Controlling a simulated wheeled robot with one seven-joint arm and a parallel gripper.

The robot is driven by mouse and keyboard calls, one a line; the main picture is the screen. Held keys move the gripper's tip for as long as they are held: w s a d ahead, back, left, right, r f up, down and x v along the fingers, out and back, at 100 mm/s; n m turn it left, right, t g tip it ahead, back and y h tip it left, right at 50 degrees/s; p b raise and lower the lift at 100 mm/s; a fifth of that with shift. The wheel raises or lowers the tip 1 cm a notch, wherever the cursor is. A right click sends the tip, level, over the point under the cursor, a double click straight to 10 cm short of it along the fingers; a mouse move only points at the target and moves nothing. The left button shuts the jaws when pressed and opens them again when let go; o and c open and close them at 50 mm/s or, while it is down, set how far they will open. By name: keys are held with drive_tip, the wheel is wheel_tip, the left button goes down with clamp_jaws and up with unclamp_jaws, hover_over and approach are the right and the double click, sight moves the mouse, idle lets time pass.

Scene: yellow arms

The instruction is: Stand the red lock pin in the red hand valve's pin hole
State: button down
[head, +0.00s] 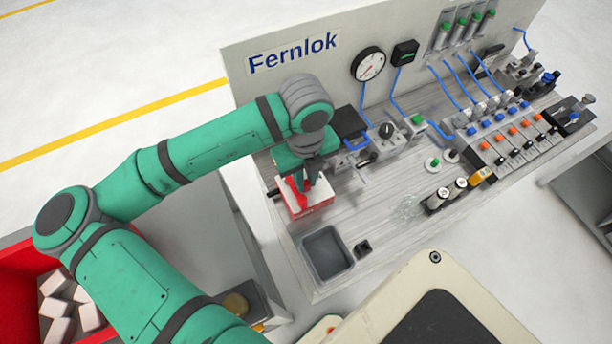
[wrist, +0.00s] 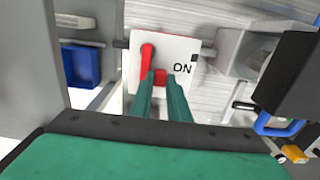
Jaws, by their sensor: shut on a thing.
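The red hand valve (head: 318,208) sits at the left end of the bench, with a white top plate and red sides. In the wrist view its white plate (wrist: 180,50) reads "ON", and a red lever (wrist: 147,58) lies along the plate's left part. My gripper (head: 302,188) points down over the valve. In the wrist view its two green fingers (wrist: 161,80) are close together, shut on a small red piece, which I take as the red lock pin (wrist: 160,76). The pin's lower end and the pin hole are hidden, so I cannot tell whether the pin is in the hole.
A grey tray (head: 309,262) and a small black block (head: 363,247) lie in front of the valve. A back panel with a gauge (head: 368,64) stands behind. Fittings with a blue handle (head: 357,142) are close on the right. The bench middle (head: 375,205) is mostly clear.

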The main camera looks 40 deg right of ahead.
drive_tip(key=c, duration=1.6)
unclamp_jaws()
drive_tip(key=shift+r, duration=4.55)
